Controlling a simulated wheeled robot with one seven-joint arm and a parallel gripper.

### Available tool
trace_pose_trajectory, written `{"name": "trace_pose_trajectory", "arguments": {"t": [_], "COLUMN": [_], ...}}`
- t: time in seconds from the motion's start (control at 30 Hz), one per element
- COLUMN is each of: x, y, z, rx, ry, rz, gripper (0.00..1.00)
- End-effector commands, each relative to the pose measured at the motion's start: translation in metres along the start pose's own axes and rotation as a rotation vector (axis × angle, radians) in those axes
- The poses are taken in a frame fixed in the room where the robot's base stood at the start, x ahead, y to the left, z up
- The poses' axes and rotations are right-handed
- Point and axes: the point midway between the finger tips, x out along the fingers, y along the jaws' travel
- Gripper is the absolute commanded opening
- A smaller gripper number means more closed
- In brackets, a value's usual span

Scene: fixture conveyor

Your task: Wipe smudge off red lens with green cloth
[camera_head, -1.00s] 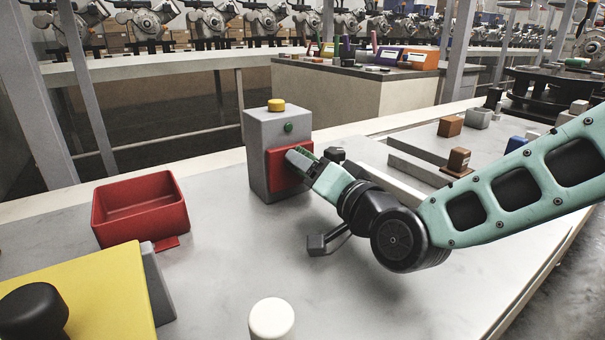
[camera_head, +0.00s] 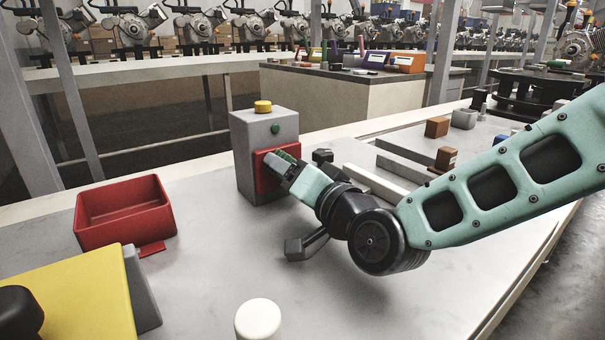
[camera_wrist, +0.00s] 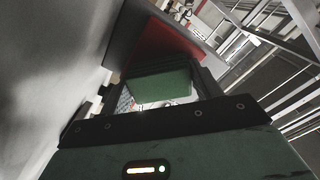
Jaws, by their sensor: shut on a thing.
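The red lens (camera_head: 266,184) is a square red panel on the front of a grey box (camera_head: 243,162). My gripper (camera_head: 281,160) is at the upper part of the lens, and its tip hides some of the panel. In the wrist view my gripper (camera_wrist: 160,92) is shut on the green cloth (camera_wrist: 160,84), a folded green block between the fingers. The red lens (camera_wrist: 160,48) shows just beyond the cloth there. The cloth looks to be at or against the lens; exact contact cannot be told. No smudge can be made out on the visible red.
The grey box has a yellow button (camera_head: 263,106) on top and a green one (camera_head: 275,129) in front. A red tray (camera_head: 130,238) stands to the left. A yellow panel (camera_head: 75,300) and white knob (camera_head: 258,320) are in front. Brown blocks (camera_head: 437,127) lie right.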

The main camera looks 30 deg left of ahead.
Motion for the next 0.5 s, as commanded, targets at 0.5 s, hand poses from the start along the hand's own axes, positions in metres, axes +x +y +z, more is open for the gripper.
{"name": "trace_pose_trajectory", "arguments": {"t": [0.5], "x": [-0.001], "y": [-0.031], "z": [0.027], "rx": [0.0], "ry": [-0.004], "rz": [-0.014], "gripper": [0.42]}}
